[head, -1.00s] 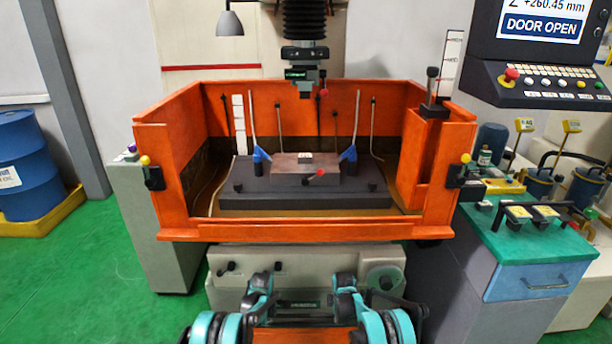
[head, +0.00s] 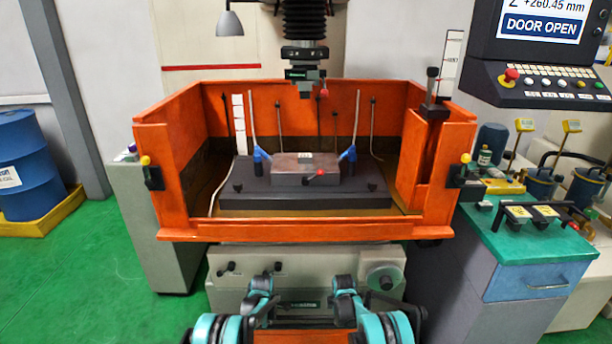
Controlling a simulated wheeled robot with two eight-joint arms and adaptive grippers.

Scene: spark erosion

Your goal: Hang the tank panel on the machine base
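The machine base carries an orange work tank (head: 300,230) with side and back walls standing and an open front above a low sill. An orange panel (head: 305,337), which looks like the tank panel, shows only as a strip at the bottom edge, between my two arms and in front of the lower cabinet. My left gripper (head: 261,288) and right gripper (head: 345,288) are at the bottom centre, one at each end of that strip, below the sill. Their fingertips are hidden or too small to make out, so their grip on the panel is unclear.
Black brackets with yellow knobs sit on the tank's left (head: 152,174) and right (head: 464,171) front posts. Inside, a dark block (head: 306,196) carries a grey workpiece. A teal-topped cabinet (head: 535,250) stands close on the right. The green floor is clear at left.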

